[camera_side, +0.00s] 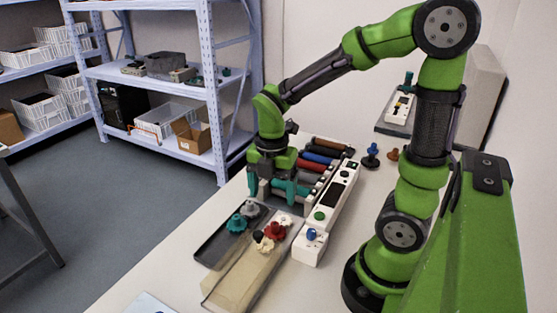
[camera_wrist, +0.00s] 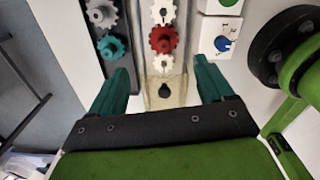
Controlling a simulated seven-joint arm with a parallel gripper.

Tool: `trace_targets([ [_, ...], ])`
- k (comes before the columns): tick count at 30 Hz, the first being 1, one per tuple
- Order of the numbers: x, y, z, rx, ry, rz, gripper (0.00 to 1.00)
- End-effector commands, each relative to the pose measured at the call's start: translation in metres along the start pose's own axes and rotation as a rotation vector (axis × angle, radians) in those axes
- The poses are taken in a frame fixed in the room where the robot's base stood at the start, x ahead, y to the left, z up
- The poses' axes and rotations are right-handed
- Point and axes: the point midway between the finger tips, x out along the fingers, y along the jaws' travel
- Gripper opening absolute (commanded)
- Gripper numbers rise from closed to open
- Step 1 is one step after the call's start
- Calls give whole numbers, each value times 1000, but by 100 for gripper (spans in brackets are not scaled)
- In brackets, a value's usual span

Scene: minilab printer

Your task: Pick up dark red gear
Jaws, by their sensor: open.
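The dark red gear (camera_side: 274,230) lies in the beige tray among white gears. It also shows in the wrist view (camera_wrist: 163,40), between a white gear above (camera_wrist: 163,12) and a white gear below (camera_wrist: 164,64). My gripper (camera_side: 283,190) is open and empty. In the side view it hangs behind the gears, over the far end of the trays. In the wrist view its two teal fingers (camera_wrist: 163,76) point up the picture, one on each side of the gear row, apart from the red gear.
A dark tray (camera_side: 213,250) beside the beige tray (camera_side: 236,288) holds a teal gear (camera_side: 237,223) and a grey gear (camera_side: 250,209). A white box with a blue knob (camera_side: 308,251) stands close on the right. Several coloured cylinders (camera_side: 322,159) lie behind.

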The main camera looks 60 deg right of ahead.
Motion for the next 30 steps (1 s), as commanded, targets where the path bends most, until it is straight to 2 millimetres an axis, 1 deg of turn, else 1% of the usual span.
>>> trace_targets([
  [1,13,-1,0,0,1,-8,81],
  [3,27,-1,0,0,1,-7,81],
  [6,43,-1,0,1,1,-4,81],
  [9,53,0,0,0,0,-2,81],
  [14,62,-2,-1,2,1,-2,81],
  [21,98,-7,-2,2,1,-5,81],
  [25,108,-7,-1,1,-1,-1,81],
  [30,109,-6,-1,2,-2,2,81],
])
